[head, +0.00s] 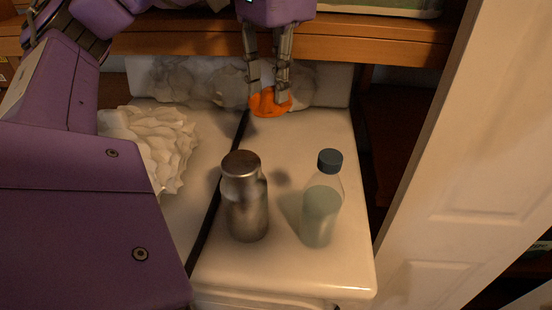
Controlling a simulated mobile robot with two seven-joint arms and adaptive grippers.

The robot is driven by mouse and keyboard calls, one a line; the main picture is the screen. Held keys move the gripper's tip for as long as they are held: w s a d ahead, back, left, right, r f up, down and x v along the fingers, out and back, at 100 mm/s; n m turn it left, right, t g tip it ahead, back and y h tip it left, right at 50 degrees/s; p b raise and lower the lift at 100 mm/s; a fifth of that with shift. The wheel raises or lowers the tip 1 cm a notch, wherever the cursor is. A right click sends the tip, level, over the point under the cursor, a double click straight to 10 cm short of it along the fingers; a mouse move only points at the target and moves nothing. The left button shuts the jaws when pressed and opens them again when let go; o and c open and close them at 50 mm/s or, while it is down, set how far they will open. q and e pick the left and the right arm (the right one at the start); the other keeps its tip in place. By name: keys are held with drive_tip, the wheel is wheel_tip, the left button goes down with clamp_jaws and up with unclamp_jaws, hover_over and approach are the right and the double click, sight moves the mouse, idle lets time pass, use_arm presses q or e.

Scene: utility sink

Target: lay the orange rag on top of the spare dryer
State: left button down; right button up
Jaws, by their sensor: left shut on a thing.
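My left gripper (268,93) points down at the top centre of the head view, shut on the orange rag (266,106). The rag is a small bunched orange cloth between the fingertips. It shows over the back part of the right white appliance top (325,134), which looks like the dryer; a soft shadow farther forward suggests the rag hangs above it. Which of the two white machines is the spare one, I cannot tell. My right gripper is not in view.
A metal bottle (246,200) and a clear bottle with a blue cap (321,205) stand on the right machine's front half. A crumpled white cloth (160,140) lies on the left machine. A wooden shelf (370,40) runs behind. A white door (465,150) stands at right.

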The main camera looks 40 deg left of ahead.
sight(276, 114)
use_arm(q)
wheel_tip(276, 114, down, 18)
drive_tip(key=shift+p, duration=0.65)
drive_tip(key=shift+f, duration=0.4)
drive_tip(key=c, duration=1.6)
unclamp_jaws()
drive_tip(key=shift+r, duration=0.25)
wheel_tip(276, 114, up, 12)
drive_tip(key=shift+r+b, duration=0.1)
drive_tip(key=shift+b, duration=0.4)
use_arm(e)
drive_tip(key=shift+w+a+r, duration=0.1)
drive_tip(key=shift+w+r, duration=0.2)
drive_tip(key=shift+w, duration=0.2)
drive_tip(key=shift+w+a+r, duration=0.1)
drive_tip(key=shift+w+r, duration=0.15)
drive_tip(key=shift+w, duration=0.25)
